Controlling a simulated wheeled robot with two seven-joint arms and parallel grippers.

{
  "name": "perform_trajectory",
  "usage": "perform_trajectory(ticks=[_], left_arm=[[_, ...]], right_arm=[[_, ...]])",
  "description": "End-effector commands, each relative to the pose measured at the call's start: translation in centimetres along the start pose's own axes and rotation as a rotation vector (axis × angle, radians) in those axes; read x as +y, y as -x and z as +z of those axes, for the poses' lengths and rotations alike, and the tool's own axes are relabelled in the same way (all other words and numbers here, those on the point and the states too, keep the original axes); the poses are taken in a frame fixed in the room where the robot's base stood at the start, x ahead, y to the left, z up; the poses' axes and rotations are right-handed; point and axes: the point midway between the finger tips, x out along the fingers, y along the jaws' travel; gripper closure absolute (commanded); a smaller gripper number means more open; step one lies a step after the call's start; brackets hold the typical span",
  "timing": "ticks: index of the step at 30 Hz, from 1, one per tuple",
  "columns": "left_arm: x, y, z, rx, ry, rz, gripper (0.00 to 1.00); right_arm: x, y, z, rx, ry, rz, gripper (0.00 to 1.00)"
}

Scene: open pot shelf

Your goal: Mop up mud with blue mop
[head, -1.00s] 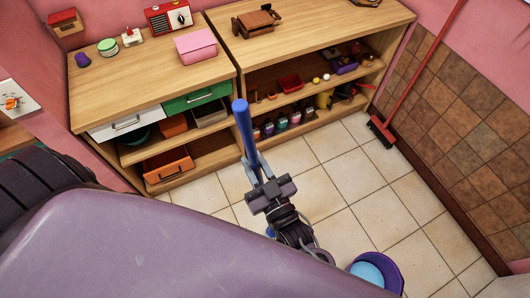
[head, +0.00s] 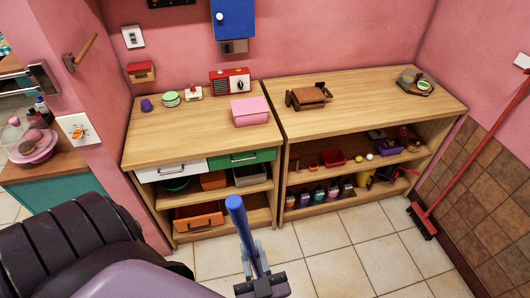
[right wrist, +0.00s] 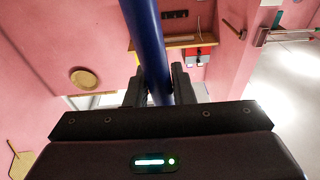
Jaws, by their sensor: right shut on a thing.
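The blue mop's handle (head: 238,213) stands upright, tilted slightly left, in front of the shelf in the head view. My right gripper (head: 254,262) is shut on the handle, whose top end sticks up above the fingers. In the right wrist view the blue handle (right wrist: 143,35) runs between the two dark fingers (right wrist: 158,85). The mop's lower end is out of sight. No mud shows in these views. My left gripper is not in view.
An open wooden shelf (head: 262,188) with pots and bottles stands along the wall. A red broom (head: 424,222) leans at the right by the brown tiled wall. A counter (head: 45,170) is at far left. Pale tiled floor (head: 345,240) in front of the shelf is clear.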

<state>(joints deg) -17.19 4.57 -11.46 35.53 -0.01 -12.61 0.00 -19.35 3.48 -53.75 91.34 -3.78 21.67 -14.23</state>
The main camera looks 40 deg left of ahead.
Motion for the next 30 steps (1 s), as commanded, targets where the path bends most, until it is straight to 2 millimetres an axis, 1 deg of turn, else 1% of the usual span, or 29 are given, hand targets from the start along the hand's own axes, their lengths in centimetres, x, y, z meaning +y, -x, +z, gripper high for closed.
perform_trajectory(ticks=[1,6,10,17,30], left_arm=[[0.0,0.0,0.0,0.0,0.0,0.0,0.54],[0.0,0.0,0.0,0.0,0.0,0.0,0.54],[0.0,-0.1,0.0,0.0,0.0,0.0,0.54],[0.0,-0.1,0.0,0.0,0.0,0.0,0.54],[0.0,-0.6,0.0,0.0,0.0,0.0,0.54]], right_arm=[[-0.7,0.1,-0.1,0.001,-0.01,-0.002,1.0],[-2.5,0.3,-0.1,0.001,-0.01,-0.001,1.0],[-3.5,0.4,-0.1,0.0,-0.008,-0.002,1.0],[-4.4,0.6,-0.1,0.0,-0.009,-0.002,1.0],[-9.0,1.2,-0.2,0.001,-0.008,-0.001,1.0]])
